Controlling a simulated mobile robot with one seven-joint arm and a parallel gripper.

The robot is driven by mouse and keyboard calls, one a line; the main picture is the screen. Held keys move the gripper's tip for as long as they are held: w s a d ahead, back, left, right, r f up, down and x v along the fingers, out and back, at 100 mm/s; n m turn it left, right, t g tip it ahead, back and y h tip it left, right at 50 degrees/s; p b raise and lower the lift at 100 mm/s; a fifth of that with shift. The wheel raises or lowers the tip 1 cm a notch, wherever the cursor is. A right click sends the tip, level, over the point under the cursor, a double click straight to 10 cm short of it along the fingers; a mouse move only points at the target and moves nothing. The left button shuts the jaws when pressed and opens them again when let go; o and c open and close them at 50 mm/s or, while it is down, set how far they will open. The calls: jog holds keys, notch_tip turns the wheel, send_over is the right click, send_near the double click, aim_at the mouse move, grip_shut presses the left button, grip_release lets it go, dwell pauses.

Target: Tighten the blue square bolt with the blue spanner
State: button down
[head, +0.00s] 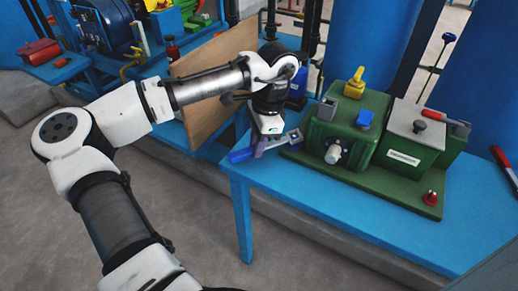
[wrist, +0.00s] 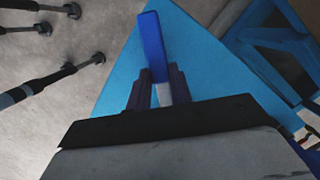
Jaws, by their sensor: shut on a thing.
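My gripper (head: 262,146) is shut on the blue spanner (head: 240,156), just above the left end of the blue table. In the head view its blue handle sticks out to the left and a grey end shows to the right. In the wrist view the blue handle (wrist: 151,42) points away between the two dark fingers (wrist: 154,88). A blue block-like piece (head: 364,119), which looks like the blue square bolt, sits on top of the green machine (head: 335,128), to the right of my gripper and apart from the spanner.
The green machine stands on the blue table (head: 350,205). It also carries a yellow piece (head: 355,83), a grey piece (head: 327,108) and a pale round knob (head: 333,153). A brown board (head: 205,85) stands behind my arm. The table's front strip is clear.

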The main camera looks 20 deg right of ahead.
jog(key=shift+w+d+f+m+b, duration=0.1)
jog(key=shift+w+m+b, duration=0.3)
jog(key=shift+w+r+p, duration=0.15)
jog(key=shift+r+p, duration=0.1)
jog(key=shift+p, duration=0.05)
jog(key=shift+w+d+m+t+p, duration=0.15)
jog(key=shift+w+d+m+p, duration=0.1)
jog(key=shift+w+m+p, duration=0.4)
jog(key=shift+w+d+m+t+p, duration=0.25)
jog(key=shift+w+m+p, duration=0.2)
jog(key=shift+m+p, duration=0.4)
jog(key=shift+w+d+m+t+p, duration=0.1)
jog(key=shift+w+d+m+p, duration=0.15)
jog(key=shift+w+m+p, duration=0.5)
jog(key=shift+w+d+m+h+p, duration=0.2)
jog(key=shift+w+d+m+p, duration=0.25)
jog(key=shift+m, duration=0.35)
jog(key=shift+w+d+m+h+p, duration=0.2)
jog(key=shift+w+d+m+p, duration=0.25)
jog(key=shift+m, duration=0.3)
jog(key=shift+w+d+f+m+t+p, duration=0.15)
jog(key=shift+w+d+m+t+p, duration=0.15)
jog(key=shift+d+m+p, duration=0.45)
jog(key=shift+a+m, duration=0.25)
jog(key=shift+a+r+p, duration=0.1)
jog(key=shift+r+p, duration=2.05)
jog(key=shift+r, duration=0.35)
